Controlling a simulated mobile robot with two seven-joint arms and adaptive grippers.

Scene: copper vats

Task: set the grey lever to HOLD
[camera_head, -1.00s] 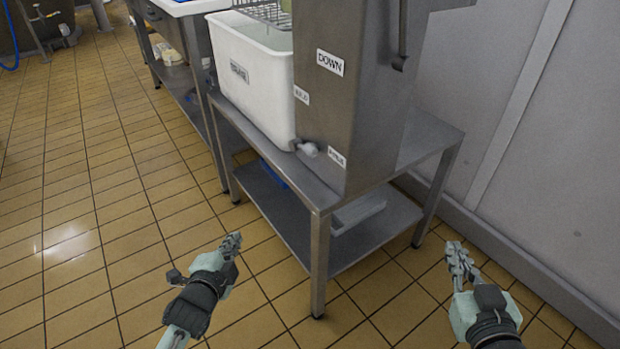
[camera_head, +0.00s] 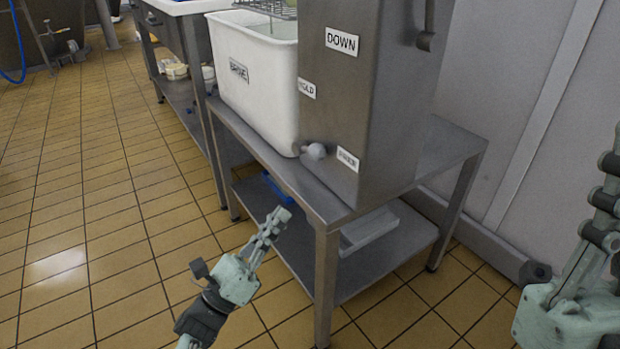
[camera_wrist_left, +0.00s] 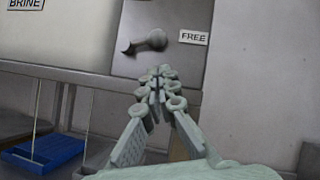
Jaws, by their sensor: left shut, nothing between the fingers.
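The grey lever (camera_head: 316,151) is a short handle with a rounded grey knob, low on the front of the steel housing (camera_head: 375,110). In the left wrist view the lever (camera_wrist_left: 150,42) has its knob beside the FREE label (camera_wrist_left: 194,38) and its dark end to the left. The HOLD label (camera_head: 307,88) is above the lever. My left gripper (camera_head: 281,218) is shut and empty, below and in front of the lever and apart from it. In the left wrist view its fingertips (camera_wrist_left: 160,76) are just under the knob. My right gripper (camera_head: 605,180) is at the right edge, partly cut off.
The housing stands on a steel table (camera_head: 325,205) with a lower shelf. A white BRINE tub (camera_head: 255,85) is left of the housing. A DOWN label (camera_head: 341,41) and a dark handle (camera_head: 425,40) are higher up. The tiled floor (camera_head: 110,230) at left is open.

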